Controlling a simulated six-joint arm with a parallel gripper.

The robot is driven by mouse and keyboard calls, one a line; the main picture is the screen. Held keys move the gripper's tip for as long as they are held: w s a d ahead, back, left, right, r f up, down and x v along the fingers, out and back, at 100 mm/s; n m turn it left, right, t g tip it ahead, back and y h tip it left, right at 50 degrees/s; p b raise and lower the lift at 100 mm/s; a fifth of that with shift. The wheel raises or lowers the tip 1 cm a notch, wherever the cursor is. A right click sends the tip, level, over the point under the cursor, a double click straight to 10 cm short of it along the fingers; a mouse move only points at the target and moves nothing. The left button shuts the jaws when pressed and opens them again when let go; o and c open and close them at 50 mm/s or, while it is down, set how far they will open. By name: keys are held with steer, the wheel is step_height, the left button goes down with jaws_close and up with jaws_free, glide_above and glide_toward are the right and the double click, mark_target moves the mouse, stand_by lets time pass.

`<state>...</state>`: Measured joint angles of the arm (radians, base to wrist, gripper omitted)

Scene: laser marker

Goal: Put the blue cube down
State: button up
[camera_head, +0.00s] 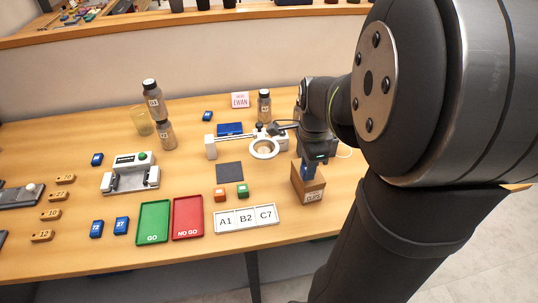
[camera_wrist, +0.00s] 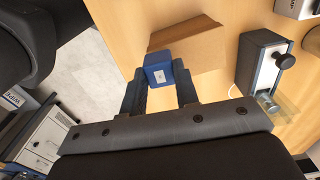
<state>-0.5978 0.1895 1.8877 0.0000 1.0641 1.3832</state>
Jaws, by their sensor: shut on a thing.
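My gripper (camera_head: 309,170) points down at the right of the table, over the brown box (camera_head: 309,193) with a printed label. In the wrist view its two fingers (camera_wrist: 160,88) are shut on the blue cube (camera_wrist: 157,69), which has a small white label. The cube sits at the fingertips and overlaps the edge of the brown box (camera_wrist: 204,46) in that view. I cannot tell whether the cube is above the box or partly in it. In the head view the fingers and box largely hide the cube.
Left of the box are a white A1/B2/C7 plate (camera_head: 246,218), orange (camera_head: 220,195) and green (camera_head: 243,191) cubes, a dark square pad (camera_head: 229,172), and red NO GO (camera_head: 187,218) and green GO (camera_head: 153,223) trays. A ring magnifier (camera_head: 264,149) stands close behind.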

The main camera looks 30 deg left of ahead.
steer(key=shift+w+a+r, duration=0.1)
steer(key=shift+w, duration=0.1)
steer(key=w+a+r, duration=0.1)
steer(key=w+a, duration=0.3)
steer(key=a, duration=0.5)
steer(key=w+a+r, duration=0.1)
steer(key=w+a, duration=0.4)
steer(key=a, duration=0.4)
steer(key=a+f, duration=0.2)
steer(key=a, duration=1.6)
steer(key=s+a+f, duration=0.1)
steer(key=a+f, duration=0.1)
steer(key=a, duration=0.1)
steer(key=s+a+f, duration=0.2)
steer(key=a, duration=0.1)
steer(key=s+a+f, duration=0.2)
steer(key=a, duration=0.1)
steer(key=shift+a+f, duration=0.35)
steer(key=shift+a, duration=0.05)
steer(key=shift+a+f, duration=0.1)
steer(key=shift+f, duration=1.95)
steer(key=shift+f, duration=0.15)
steer(key=o, duration=0.9)
steer(key=shift+o, duration=0.2)
